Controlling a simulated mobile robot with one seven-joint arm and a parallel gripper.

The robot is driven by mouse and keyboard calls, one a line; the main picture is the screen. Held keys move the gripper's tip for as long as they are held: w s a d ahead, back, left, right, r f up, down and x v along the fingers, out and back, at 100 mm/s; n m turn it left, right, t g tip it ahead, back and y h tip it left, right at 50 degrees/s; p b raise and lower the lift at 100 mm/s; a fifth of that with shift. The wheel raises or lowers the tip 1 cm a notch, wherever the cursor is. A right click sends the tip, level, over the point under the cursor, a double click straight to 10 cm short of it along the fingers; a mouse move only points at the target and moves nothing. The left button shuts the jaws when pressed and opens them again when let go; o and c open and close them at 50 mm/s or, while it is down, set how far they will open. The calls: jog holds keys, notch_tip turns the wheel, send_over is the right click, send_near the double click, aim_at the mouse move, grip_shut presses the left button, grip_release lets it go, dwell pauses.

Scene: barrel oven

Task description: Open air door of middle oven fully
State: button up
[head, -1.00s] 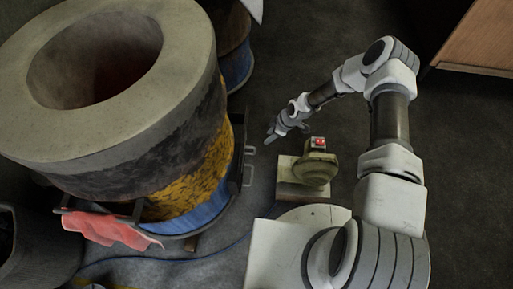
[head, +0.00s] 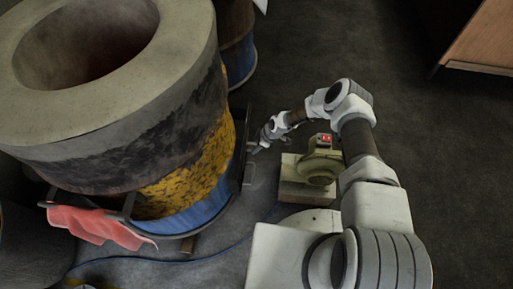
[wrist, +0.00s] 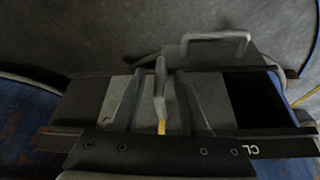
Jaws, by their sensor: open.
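The middle oven (head: 185,185) is a thick-walled barrel at the left of the head view, with a yellow and blue lower side. Its dark air door box (wrist: 80,98) is low on the right side. In the wrist view a grey upright handle (wrist: 160,82) rises from it, and a second looped handle (wrist: 215,37) shows behind, to the right. My gripper (wrist: 157,95) is open, its fingers on either side of the upright handle; I cannot tell whether they touch it. It also shows beside the oven in the head view (head: 256,149). A dark opening (wrist: 260,97) shows on the right.
A green blower (head: 322,165) with a red switch stands close to my arm. A red cloth (head: 95,222) hangs at the oven's front left. A blue cable (head: 150,260) crosses the floor. A wooden cabinet (head: 480,38) stands at upper right.

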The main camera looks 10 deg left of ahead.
jog(key=shift+f, duration=0.1)
jog(key=shift+c, duration=0.3)
grip_shut()
dwell(1.2)
